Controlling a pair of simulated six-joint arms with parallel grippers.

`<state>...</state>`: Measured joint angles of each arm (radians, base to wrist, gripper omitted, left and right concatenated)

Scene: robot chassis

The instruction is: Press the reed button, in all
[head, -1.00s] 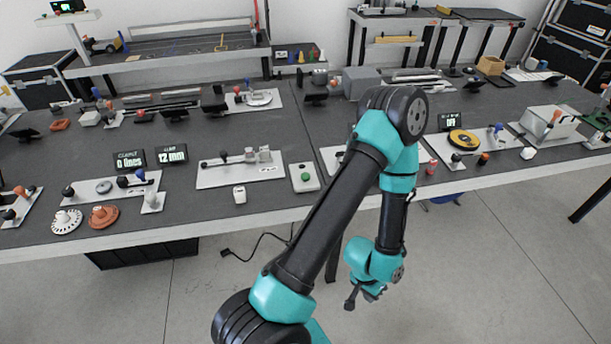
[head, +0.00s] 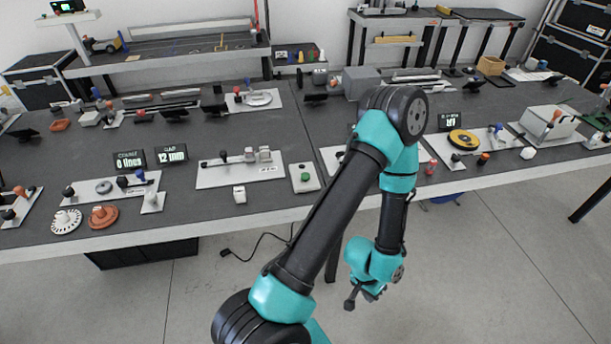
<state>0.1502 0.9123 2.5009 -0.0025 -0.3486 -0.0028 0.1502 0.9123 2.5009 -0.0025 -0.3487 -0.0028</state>
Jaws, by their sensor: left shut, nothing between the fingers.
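My left gripper (head: 363,296) hangs in front of the bench (head: 245,215), over the floor and below the tabletop edge. It is shut and empty, and its fingertips are small and partly hidden. It touches nothing that I can see. A green button (head: 305,177) on a white plate stands near the bench's front edge, up and left of the gripper. No readable label marks any button as the reed button. My left arm hides part of the bench middle. My right gripper is out of view.
A white rig (head: 240,177) stands left of the green button, with two black displays (head: 171,155) beyond its left end. Right of my arm are a yellow disc (head: 463,140), a black display (head: 459,121) and several small knobs.

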